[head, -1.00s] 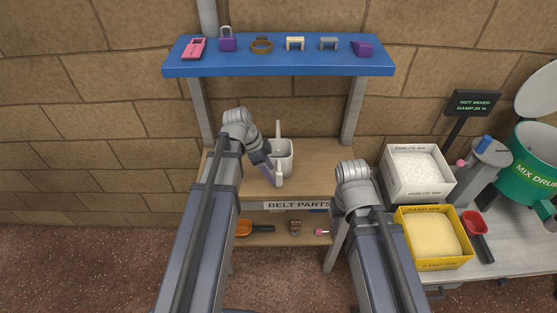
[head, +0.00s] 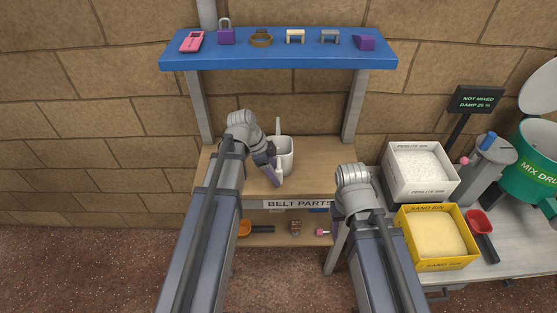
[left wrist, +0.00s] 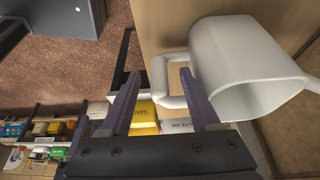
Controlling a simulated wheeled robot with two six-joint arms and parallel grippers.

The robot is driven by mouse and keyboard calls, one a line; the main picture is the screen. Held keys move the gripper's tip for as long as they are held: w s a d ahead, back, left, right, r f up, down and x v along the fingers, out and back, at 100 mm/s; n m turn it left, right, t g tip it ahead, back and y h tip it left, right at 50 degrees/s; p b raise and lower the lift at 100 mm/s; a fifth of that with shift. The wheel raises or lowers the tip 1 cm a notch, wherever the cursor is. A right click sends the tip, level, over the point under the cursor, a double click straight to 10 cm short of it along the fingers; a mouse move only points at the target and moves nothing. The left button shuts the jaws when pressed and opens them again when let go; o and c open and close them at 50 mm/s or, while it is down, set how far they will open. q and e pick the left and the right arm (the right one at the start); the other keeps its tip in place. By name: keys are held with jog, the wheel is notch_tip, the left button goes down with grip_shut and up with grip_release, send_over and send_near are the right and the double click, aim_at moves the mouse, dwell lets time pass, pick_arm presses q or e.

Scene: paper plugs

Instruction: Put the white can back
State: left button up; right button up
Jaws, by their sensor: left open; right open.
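The white can (head: 286,160) stands on the wooden bench (head: 320,172) under the blue shelf, partly hidden by my left arm. A thin white part rises at its back. In the left wrist view the white can (left wrist: 235,50) fills the upper right, with its open mouth and looped handle (left wrist: 158,78) showing. My left gripper (head: 274,177) is at the near side of the can. In the left wrist view its purple fingers (left wrist: 160,74) are open, and part of the handle appears between them; contact is unclear. My right gripper's fingers are hidden in the head view.
The blue shelf (head: 280,61) above holds several small items, including a purple padlock (head: 226,37). A lower shelf (head: 270,240) holds small tools. At right are the perlite bin (head: 398,182), sand bin (head: 405,250), red scoop (head: 480,222) and green mix drum (head: 530,165).

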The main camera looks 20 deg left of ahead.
pick_arm(q)
jog(key=b+x, duration=0.1)
jog(key=x, duration=0.1)
jog(key=b+x, duration=0.2)
jog(key=shift+w+d+f, duration=0.1)
jog(key=shift+d, duration=0.35)
grip_shut()
dwell(1.0)
